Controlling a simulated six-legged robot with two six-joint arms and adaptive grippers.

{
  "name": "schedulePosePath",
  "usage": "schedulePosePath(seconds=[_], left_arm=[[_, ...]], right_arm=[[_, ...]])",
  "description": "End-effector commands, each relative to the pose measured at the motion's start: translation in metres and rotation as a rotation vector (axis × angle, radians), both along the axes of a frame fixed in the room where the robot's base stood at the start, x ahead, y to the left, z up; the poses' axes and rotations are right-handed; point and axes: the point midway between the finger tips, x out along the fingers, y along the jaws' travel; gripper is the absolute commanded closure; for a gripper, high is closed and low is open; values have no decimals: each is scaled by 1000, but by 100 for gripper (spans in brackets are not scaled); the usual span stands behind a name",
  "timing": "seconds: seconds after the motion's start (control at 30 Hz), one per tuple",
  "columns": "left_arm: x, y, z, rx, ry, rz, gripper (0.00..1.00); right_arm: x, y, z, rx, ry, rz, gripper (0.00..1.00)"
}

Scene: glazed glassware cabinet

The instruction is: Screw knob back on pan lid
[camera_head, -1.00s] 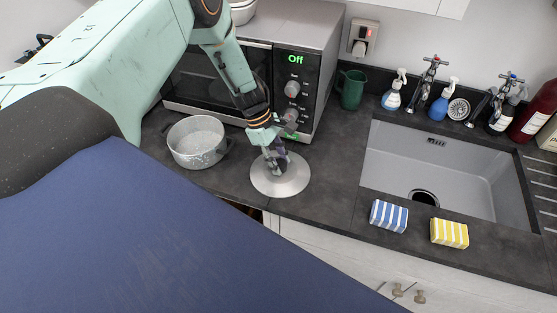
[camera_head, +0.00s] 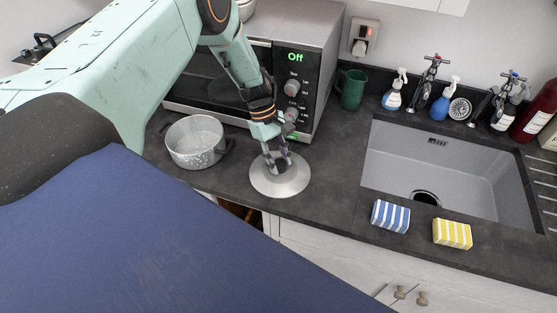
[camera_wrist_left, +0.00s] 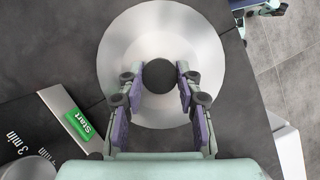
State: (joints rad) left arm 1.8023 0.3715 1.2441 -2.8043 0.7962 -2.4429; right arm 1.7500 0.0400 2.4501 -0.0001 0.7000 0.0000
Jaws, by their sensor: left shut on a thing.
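The round silver pan lid (camera_head: 298,184) lies flat on the dark worktop in front of the microwave; it also fills the upper middle of the left wrist view (camera_wrist_left: 208,50). The round black knob (camera_wrist_left: 159,76) is at the lid's centre. My left gripper (camera_head: 278,163) comes down from above, its purple-padded fingers (camera_wrist_left: 158,84) on either side of the knob and shut on it. The knob's underside is hidden, so I cannot tell how it sits on the lid. Part of what looks like my right gripper (camera_wrist_left: 258,8) shows at the wrist view's top edge, cut off.
A grey pot (camera_head: 196,141) stands left of the lid, and the microwave (camera_head: 305,70) is close behind. A green mug (camera_head: 352,90) stands behind right. The sink (camera_head: 440,170) and two striped sponges (camera_head: 390,216) (camera_head: 452,233) lie right. The worktop's front edge is near the lid.

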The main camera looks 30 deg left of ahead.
Motion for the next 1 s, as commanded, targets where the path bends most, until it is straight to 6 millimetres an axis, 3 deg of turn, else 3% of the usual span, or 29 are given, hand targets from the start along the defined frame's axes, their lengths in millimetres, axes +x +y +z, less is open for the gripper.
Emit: schedulePosePath(seconds=[0.27,0.5,0.53,0.8,1.0], left_arm=[[0,0,-1,1,3,-158,80],[1,0,0,0,0,-171,80],[1,0,0,0,0,-170,65],[2,0,1,1,-4,-168,42],[3,1,2,1,-6,-168,39]], right_arm=[[0,0,-3,0,0,0,60],[0,0,-3,0,0,0,60],[0,0,-3,0,0,0,60],[0,0,-3,0,0,0,60],[0,0,-3,0,0,0,60]])
